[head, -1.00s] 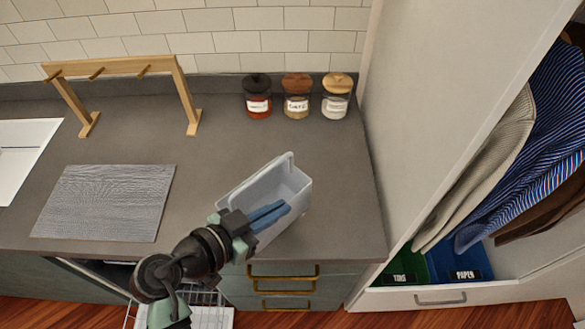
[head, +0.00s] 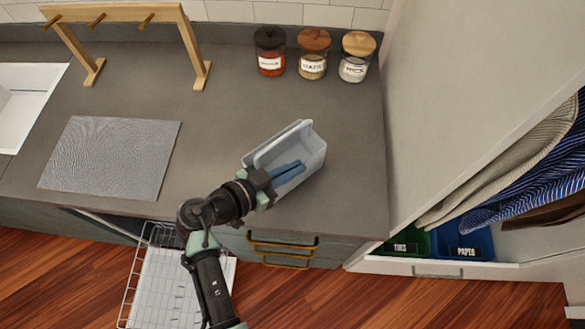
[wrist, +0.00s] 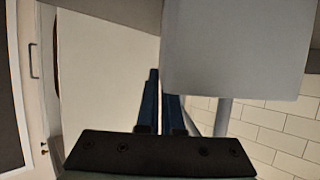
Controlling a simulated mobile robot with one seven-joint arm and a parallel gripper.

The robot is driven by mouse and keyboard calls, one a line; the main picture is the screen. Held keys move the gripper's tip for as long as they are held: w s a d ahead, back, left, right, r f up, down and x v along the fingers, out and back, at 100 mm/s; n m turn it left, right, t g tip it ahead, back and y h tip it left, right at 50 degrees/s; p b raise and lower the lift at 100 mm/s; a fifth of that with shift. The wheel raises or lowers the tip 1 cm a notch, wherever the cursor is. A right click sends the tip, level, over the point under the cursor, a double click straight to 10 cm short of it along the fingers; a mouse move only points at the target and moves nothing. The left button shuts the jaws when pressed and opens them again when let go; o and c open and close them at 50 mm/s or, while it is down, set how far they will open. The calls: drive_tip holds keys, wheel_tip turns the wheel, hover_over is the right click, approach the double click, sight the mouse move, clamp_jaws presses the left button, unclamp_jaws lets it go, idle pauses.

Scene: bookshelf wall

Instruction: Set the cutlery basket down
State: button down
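The cutlery basket (head: 311,156) is a pale grey-blue open box near the counter's front right. It looks upright at or just above the grey counter (head: 225,130); I cannot tell whether its base touches. My gripper (head: 294,168) reaches in from the lower left, its blue fingers at the basket's near side. In the wrist view the fingers (wrist: 161,103) are close together, and the basket's pale panel (wrist: 235,48) covers part of the right finger. The gripper seems shut on the basket's wall; the exact contact is hidden.
Three lidded jars (head: 312,62) stand behind the basket. A wooden rack (head: 115,12) and grey mat (head: 110,158) are to the left, beside the sink (head: 25,105). A tall white panel (head: 440,90) bounds the right. A pulled-out wire rack (head: 150,280) is below the counter.

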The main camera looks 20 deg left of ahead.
drive_tip(key=shift+f, duration=0.9)
drive_tip(key=shift+f, duration=0.1)
drive_tip(key=c, duration=1.1)
unclamp_jaws()
drive_tip(key=shift+r, duration=0.25)
drive_tip(key=b+v, duration=0.2)
drive_tip(key=v, duration=1)
drive_tip(key=shift+a+f, duration=0.1)
drive_tip(key=shift+f, duration=0.1)
